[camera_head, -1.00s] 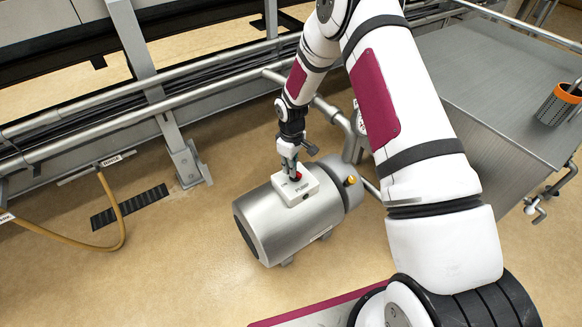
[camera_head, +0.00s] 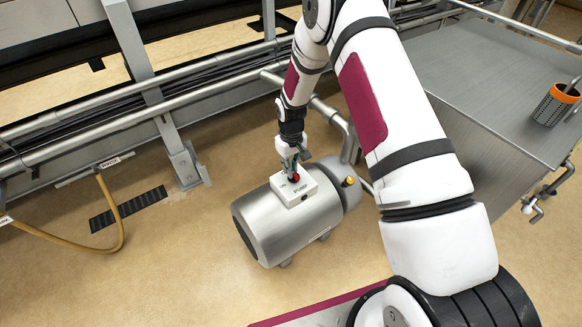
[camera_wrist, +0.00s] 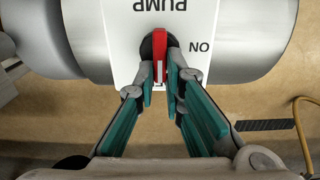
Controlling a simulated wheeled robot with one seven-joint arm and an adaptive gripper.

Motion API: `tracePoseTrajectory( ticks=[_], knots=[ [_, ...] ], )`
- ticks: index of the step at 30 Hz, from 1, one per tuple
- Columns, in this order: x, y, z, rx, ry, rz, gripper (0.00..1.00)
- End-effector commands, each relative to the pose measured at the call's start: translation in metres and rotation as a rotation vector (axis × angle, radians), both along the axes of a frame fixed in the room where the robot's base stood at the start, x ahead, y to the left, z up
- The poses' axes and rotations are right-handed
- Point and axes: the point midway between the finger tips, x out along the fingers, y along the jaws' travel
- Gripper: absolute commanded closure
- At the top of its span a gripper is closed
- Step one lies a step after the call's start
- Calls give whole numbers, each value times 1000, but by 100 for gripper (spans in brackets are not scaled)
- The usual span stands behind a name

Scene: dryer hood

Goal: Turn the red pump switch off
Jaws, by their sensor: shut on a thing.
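The red pump switch (camera_wrist: 159,50) sits on a white box labelled PUMP (camera_wrist: 125,40). In the wrist view it is a red lever on a dark round base, lying along the gripper's direction, with the word ON to its right. My gripper (camera_wrist: 160,76) has its teal-lined fingers closed around the lever's near end. In the head view my gripper (camera_head: 292,174) reaches down onto the white box (camera_head: 299,191) on top of the steel pump (camera_head: 288,222). The switch shows there only as a small red spot beside the fingers.
A steel table (camera_head: 490,70) with an orange-rimmed mesh cup (camera_head: 556,103) stands at the right. Pipes and a rail (camera_head: 150,110) run behind the pump. A yellow hose (camera_head: 122,225) hangs at the left. Tan floor is clear in front.

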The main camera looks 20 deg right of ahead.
Motion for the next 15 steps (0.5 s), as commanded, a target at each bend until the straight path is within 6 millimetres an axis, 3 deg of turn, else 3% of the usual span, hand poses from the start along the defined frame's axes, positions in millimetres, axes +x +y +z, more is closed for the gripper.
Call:
tracePoseTrajectory(
  ticks=[6,7,9,15],
  knots=[
    [1,0,0,1,-3,-2,100],
    [1,0,0,1,-3,-2,83],
    [1,0,0,1,-3,-1,70],
    [1,0,0,0,-1,0,70]
  ],
)
